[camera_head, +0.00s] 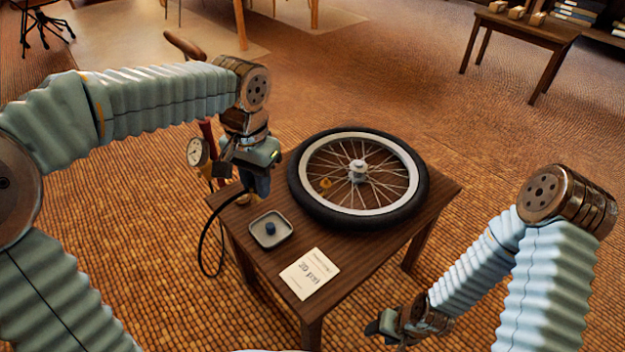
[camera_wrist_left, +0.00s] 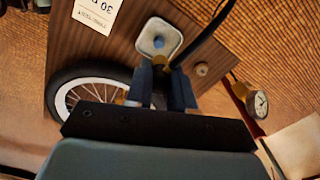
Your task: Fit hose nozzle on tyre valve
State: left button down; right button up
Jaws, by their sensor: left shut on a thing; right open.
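The bicycle wheel (camera_head: 414,208) with its black tyre lies flat on the small wooden table; part of it shows in the left wrist view (camera_wrist_left: 58,103). A small orange-brass piece (camera_head: 325,183), perhaps the valve, shows inside the left of its rim. My left gripper (camera_head: 258,190) is above the table's left edge, left of the wheel and apart from it. It is shut on the hose end; the nozzle is mostly hidden by the fingers. The black hose (camera_head: 202,236) loops down beside the table. My right gripper (camera_head: 385,326) is open and empty, low at the front, right of the table.
A grey tray (camera_head: 256,239) holds a small blue cap (camera_head: 270,228). A card (camera_head: 310,273) with writing lies at the table's front. A pump gauge (camera_head: 197,151) and wooden pump handle (camera_head: 184,44) stand behind my left arm. The table's front right (camera_head: 365,268) is bare.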

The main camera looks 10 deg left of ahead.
dwell(0.3)
pick_arm(q)
jog(key=shift+r+p, duration=1)
jog(key=shift+r, duration=0.05)
jog(key=shift+f, duration=0.1)
pick_arm(e)
jog(key=shift+r, duration=0.9)
jog(key=shift+a, duration=0.1)
pick_arm(q)
jog(key=shift+w, duration=0.1)
jog(key=w+d+p, duration=0.8)
jog(key=w+d, duration=0.4)
jog(key=w, duration=0.1)
jog(key=shift+w+p, duration=0.15)
jog(key=shift+p, duration=0.15)
pick_arm(e)
notch_tip(320, 180, up, 9)
jog(key=a, duration=0.2)
jog(key=shift+s+f, duration=0.15)
jog(key=shift+s, duration=0.25)
